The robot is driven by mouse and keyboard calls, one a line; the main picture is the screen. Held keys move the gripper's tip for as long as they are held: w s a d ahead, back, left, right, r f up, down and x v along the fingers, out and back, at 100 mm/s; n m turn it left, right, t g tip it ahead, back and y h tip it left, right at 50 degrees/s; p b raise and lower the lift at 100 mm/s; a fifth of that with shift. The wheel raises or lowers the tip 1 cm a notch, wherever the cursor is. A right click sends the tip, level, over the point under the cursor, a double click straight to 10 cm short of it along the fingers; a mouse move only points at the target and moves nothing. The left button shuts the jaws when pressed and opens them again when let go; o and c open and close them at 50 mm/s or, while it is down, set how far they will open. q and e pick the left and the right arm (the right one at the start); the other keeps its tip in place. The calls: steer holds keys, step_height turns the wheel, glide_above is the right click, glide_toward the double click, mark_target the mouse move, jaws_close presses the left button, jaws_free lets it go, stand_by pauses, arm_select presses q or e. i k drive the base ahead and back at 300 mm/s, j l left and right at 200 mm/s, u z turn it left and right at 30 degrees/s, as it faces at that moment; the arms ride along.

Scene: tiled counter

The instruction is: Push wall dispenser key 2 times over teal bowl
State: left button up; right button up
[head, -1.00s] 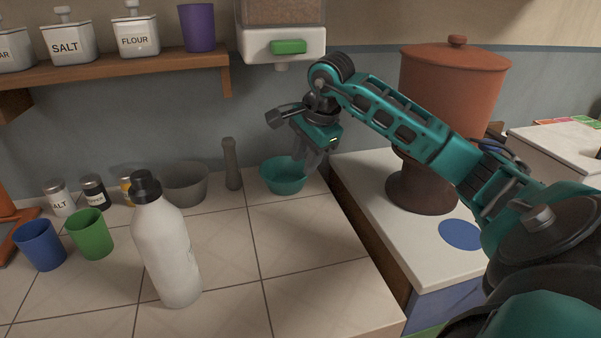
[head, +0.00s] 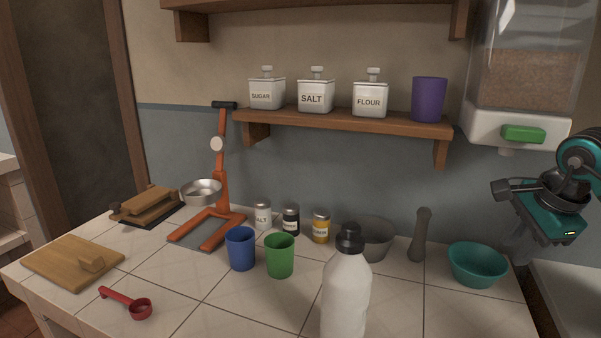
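The wall dispenser (head: 524,65) hangs at the upper right, with a clear hopper of brown grains. Its green key (head: 523,134) is on the white front, and a small spout (head: 505,152) shows below. The teal bowl (head: 474,268) stands upright on the counter roughly below the dispenser. No contents show in it. My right gripper (head: 516,247) points down just above and beside the bowl's right rim, well below the key. Its grey fingers are dim, so their opening is unclear, as is any contact with the bowl. My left gripper is out of view.
A white bottle (head: 345,300) stands at the front. A pestle (head: 420,235) and grey bowl (head: 374,240) are left of the teal bowl. Blue (head: 240,249) and green (head: 279,256) cups stand farther left. A shelf (head: 340,121) holds canisters and a purple cup (head: 428,99).

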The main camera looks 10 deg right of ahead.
mark_target(512, 133)
steer(key=k, duration=1)
